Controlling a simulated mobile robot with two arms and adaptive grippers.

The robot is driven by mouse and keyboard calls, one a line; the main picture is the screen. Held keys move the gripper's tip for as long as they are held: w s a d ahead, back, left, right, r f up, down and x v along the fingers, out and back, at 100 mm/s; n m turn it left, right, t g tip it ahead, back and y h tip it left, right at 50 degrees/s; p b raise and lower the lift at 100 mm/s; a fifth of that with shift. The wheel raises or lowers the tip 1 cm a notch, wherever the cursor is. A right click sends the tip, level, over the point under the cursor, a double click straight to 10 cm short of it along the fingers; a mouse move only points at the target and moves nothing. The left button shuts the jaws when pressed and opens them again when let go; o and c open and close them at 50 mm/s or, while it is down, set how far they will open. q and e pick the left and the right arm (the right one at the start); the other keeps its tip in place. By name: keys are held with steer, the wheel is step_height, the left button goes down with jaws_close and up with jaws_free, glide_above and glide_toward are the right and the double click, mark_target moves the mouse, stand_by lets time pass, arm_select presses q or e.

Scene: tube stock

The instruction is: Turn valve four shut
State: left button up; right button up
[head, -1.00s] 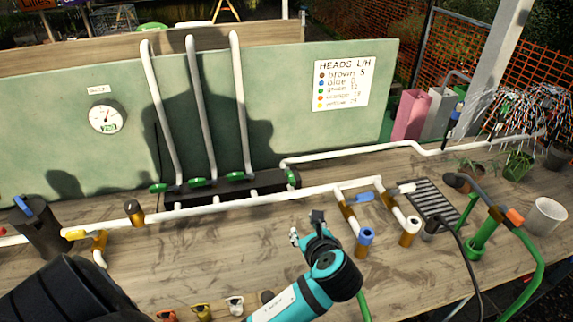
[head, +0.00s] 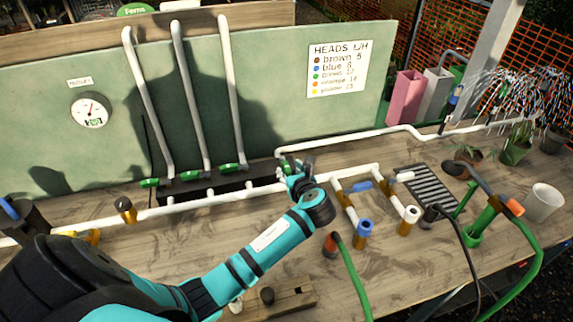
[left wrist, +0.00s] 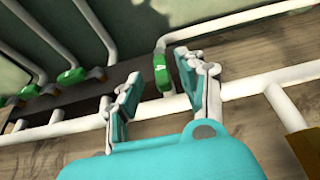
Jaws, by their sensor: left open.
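A dark manifold (head: 203,189) runs along the back of the bench with a row of green valve handles. The rightmost green handle (head: 284,166), at the manifold's right end by the long white pipe, is the fourth counting from the left; no number is legible on it. My left gripper (head: 296,171) is open in front of it and partly hides it. In the left wrist view this green handle (left wrist: 161,69) shows in the gap between the two open fingers, slightly beyond them. I cannot tell whether they touch it. My right gripper is not in view.
A white supply pipe (head: 215,200) crosses low in front of the manifold. Blue-capped (head: 364,230) and white-capped fittings stand to the right, with a green hose (head: 354,275) nearer. A gauge (head: 91,110) hangs on the green board. Water sprays over the plants at far right.

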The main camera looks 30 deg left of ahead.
mark_target(287, 167)
arm_select(q)
steer(key=x, duration=0.4)
steer(key=shift+w+a, duration=0.1)
jaws_close()
stand_by(0.4)
